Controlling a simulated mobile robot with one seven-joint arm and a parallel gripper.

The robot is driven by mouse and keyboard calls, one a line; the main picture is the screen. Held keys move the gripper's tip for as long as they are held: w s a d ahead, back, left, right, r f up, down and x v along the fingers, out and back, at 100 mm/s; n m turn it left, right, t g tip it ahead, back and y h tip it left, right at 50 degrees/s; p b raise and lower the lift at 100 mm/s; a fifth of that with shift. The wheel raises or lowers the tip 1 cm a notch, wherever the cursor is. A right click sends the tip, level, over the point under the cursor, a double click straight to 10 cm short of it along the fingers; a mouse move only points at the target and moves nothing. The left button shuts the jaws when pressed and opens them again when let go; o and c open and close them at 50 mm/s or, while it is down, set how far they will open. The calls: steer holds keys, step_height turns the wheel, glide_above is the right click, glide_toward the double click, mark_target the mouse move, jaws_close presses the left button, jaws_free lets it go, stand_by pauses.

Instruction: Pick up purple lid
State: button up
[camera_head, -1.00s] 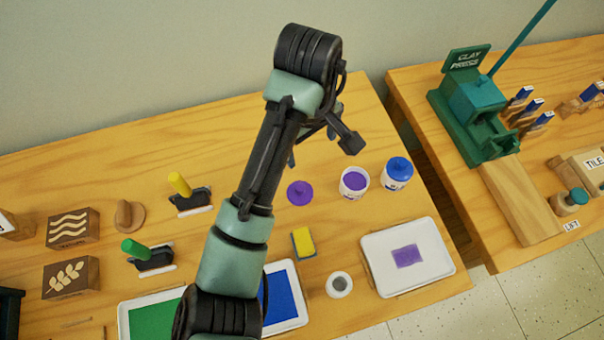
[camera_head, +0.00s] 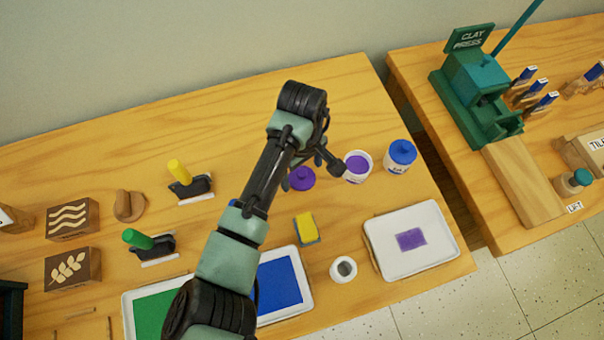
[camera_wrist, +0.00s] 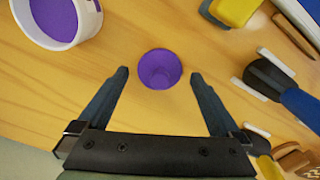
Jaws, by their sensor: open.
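In the wrist view the purple lid (camera_wrist: 159,69) lies just beyond and between the two fingertips. My gripper (camera_wrist: 159,74) is open and empty, with one finger to each side of the lid's line. In the head view my gripper (camera_head: 318,166) is low near the lid, partly hidden by my arm. The open white jar with purple paint (camera_head: 357,168) stands just right of the lid. It also shows at the upper left of the wrist view (camera_wrist: 88,27).
A jar with a blue lid (camera_head: 401,157) stands further right. A yellow sponge (camera_head: 306,228), a small white cup (camera_head: 343,270) and a white tray with a purple patch (camera_head: 440,250) lie nearer the front. A blue-handled tool (camera_wrist: 285,90) is right in the wrist view.

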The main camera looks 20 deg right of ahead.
steer(key=shift+f, duration=0.55)
steer(key=c, duration=1.3)
steer(key=shift+r, duration=0.1)
